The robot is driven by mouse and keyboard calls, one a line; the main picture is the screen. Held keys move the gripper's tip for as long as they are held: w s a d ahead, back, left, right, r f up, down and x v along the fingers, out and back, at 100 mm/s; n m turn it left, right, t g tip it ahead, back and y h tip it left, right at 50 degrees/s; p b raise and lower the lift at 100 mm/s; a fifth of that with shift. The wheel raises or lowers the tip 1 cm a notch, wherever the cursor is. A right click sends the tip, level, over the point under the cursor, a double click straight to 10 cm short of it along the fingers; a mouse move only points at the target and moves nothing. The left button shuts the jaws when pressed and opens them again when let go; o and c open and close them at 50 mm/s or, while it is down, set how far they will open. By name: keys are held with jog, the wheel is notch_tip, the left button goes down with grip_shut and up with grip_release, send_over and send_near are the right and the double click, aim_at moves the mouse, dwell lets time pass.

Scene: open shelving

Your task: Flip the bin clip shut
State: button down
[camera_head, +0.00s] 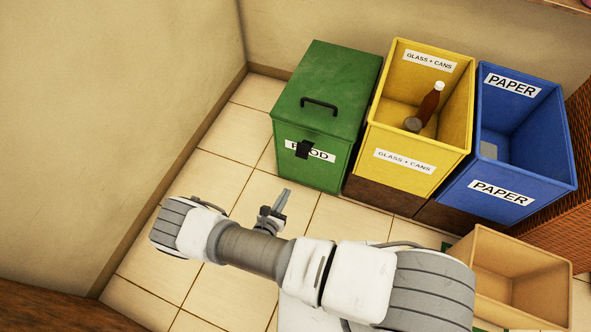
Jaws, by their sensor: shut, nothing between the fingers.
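The green food bin (325,85) stands against the back wall with its lid down and a black handle on top. The black bin clip (303,149) is on the bin's upper front face, covering part of the white food label. Its exact position, open or shut, is too small to tell. My gripper (286,193) is in front of the bin, below the clip in the picture and apart from it. Its fingers are shut and empty. My arm reaches across the lower part of the picture.
A yellow glass and cans bin (376,140) holds a brown bottle (431,101) and a can (412,125). A blue paper bin (540,180) stands right of it. An empty tan box (487,290) is at lower right. Tiled floor (215,165) left of the green bin is clear.

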aim_at(306, 147)
jog(key=w+d+b, duration=0.4)
jog(key=w, duration=0.7)
jog(key=shift+r, duration=0.4)
jog(key=shift+r, duration=0.1)
jog(key=shift+a+r+g+p, duration=0.1)
jog(key=shift+r+g+p, duration=0.2)
jog(key=shift+p, duration=0.5)
